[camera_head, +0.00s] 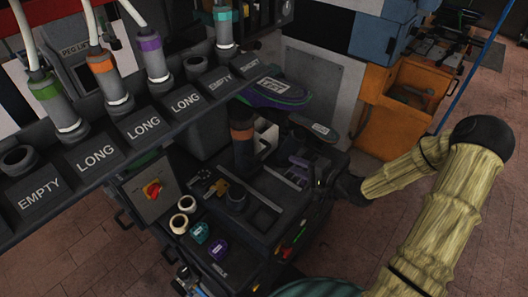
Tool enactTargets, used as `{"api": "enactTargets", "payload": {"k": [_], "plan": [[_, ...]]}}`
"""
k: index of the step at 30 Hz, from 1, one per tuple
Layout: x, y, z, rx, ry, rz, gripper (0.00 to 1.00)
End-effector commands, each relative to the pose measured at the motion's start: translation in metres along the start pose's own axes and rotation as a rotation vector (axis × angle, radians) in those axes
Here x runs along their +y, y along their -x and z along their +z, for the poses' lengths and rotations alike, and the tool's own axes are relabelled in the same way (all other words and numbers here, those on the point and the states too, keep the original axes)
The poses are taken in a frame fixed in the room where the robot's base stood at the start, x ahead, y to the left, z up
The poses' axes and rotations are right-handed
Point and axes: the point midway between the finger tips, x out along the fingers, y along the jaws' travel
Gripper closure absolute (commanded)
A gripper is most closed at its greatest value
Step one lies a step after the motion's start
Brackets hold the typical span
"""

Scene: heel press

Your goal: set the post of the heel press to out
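The heel press appears to be the dark machine (262,222) in the middle of the view. A dark upright post with an orange-brown band (242,140) stands at its back. A small dark round socket (236,200) sits on its top. I cannot tell the post's setting. My gripper (327,187) is at the machine's right edge, at the end of my pale yellow arm. It is dark against dark parts, and its fingers are too small to tell open from shut. I cannot tell whether it touches the machine.
A rack (125,130) with labelled sockets, EMPTY and LONG, crosses the upper left and holds banded tools. A red rotary switch (152,188) is on the machine's left. Shoe-shaped pieces (275,92) are behind. An orange cabinet (400,100) stands back right. Brick floor (365,235) is clear at right.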

Motion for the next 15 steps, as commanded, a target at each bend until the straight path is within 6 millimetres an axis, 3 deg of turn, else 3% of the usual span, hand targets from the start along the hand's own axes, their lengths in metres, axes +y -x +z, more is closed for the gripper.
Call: {"api": "enactTargets", "payload": {"k": [15], "plan": [[0.000, -0.090, -0.003, 0.005, 0.000, 0.000, 0.68]]}}
